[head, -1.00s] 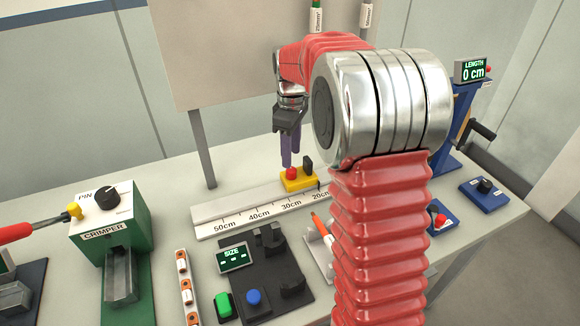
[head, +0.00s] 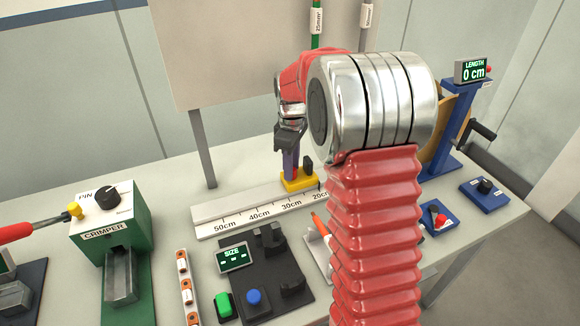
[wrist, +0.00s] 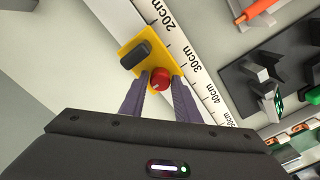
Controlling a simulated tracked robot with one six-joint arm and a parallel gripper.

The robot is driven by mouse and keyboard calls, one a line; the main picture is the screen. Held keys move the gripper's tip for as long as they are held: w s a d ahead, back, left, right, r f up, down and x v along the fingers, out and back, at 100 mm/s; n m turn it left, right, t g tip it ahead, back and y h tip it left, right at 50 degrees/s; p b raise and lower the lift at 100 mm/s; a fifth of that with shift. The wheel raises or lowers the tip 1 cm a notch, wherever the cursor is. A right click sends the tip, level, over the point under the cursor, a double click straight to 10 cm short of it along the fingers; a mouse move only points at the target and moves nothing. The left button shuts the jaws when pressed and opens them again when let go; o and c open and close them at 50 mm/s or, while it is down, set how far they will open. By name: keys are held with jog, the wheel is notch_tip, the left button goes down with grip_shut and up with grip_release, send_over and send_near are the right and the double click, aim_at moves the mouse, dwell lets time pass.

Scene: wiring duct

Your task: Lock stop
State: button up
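The yellow stop (head: 300,182) sits on the white ruler rail (head: 250,212), near the 30cm mark. It carries a red knob and a black grip (head: 308,164). In the wrist view the stop (wrist: 140,48) shows its red knob (wrist: 160,79) between the two purple fingertips of my gripper (wrist: 160,84). The fingers stand apart on either side of the knob; I cannot tell whether they touch it. In the head view my gripper (head: 291,176) points down over the stop and hides the red knob.
A black device with a SIZE display (head: 234,257) stands in front of the rail. A green crimper (head: 110,240) is at left. A LENGTH display (head: 473,71) reading 0 cm tops a blue crank stand at right. A panel post (head: 203,150) rises behind the rail.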

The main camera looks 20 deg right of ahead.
jog(key=c, duration=0.6)
jog(key=shift+a, duration=0.2)
jog(key=shift+c, duration=0.2)
jog(key=shift+d, duration=0.2)
jog(key=shift+m, duration=0.5)
jog(key=m, duration=1.2)
jog(key=shift+m, duration=0.3)
jog(key=m, duration=0.4)
jog(key=shift+m, duration=0.3)
